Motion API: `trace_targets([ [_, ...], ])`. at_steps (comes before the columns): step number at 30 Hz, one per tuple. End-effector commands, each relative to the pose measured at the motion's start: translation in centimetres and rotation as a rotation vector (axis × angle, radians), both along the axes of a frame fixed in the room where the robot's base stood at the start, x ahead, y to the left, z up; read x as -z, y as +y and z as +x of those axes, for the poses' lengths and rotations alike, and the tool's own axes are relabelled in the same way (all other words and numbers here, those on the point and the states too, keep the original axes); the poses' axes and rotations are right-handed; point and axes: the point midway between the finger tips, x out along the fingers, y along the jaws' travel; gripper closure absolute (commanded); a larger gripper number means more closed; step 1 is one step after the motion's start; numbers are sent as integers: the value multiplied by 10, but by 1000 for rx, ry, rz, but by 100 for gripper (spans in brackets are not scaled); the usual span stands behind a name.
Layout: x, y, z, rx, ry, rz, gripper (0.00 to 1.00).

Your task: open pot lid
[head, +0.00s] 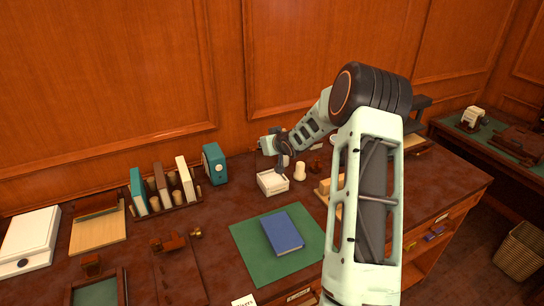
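I cannot make out a clear pot with a lid. A small white square box (272,182) stands on the desk, and what is inside it is too small to tell. My gripper (280,168) points down just above the back right of this box. Its fingers are dark and tiny here, so I cannot tell whether they are open, shut or touching the box. A small cream pot-like piece (299,171) stands just right of the box. Part of the desk behind my arm is hidden.
A blue book (283,233) lies on a green mat (250,262) in front of the box. A teal clock-like box (214,163) and a rack of upright books (181,206) stand to the left. The panelled wall (110,70) closes the back.

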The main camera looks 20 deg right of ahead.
Motion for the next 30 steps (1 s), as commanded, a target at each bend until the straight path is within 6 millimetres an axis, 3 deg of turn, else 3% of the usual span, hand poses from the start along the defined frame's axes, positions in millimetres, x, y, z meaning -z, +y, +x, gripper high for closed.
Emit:
trace_targets([
  [30,6,0,8,0,0,0,100],
])
